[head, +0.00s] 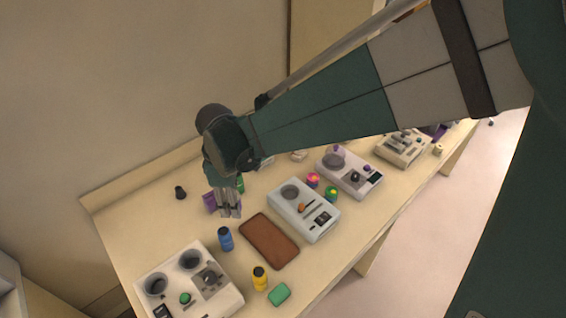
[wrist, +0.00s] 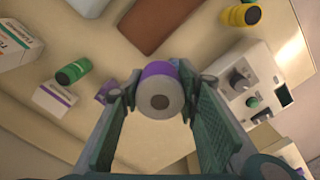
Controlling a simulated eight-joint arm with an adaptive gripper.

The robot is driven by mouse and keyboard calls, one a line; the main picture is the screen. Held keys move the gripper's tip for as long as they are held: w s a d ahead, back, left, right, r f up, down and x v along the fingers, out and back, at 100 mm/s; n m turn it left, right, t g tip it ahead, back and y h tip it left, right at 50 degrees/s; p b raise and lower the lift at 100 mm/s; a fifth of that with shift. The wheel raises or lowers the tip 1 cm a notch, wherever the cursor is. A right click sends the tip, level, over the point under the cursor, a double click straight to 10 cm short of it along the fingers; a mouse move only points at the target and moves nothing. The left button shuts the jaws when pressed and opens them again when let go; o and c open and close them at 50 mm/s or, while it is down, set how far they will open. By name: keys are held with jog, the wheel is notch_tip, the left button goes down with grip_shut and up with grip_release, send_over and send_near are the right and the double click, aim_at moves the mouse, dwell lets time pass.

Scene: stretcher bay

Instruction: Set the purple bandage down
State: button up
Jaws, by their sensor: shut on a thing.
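In the head view my gripper (head: 231,211) hangs over the left part of the table, near the blue bottle. I cannot make out the roll between the fingers there.
A brown pad (head: 269,240), a blue bottle (head: 225,239), a yellow bottle (head: 260,279) and a green block (head: 279,294) are nearby. White devices stand at the front left (head: 228,285) and right (head: 304,208). Bare table (head: 150,228) lies to the left of my gripper.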

send_over(279, 242)
jog(key=shift+w+f, duration=0.2)
jog(key=shift+f, duration=2.6)
jog(key=shift+f, duration=2.9)
jog(key=shift+f, duration=0.1)
jog(key=shift+f, duration=2)
jog(key=shift+s+f+b, duration=0.1)
jog(key=shift+f+b, duration=0.5)
jog(key=shift+b, duration=0.05)
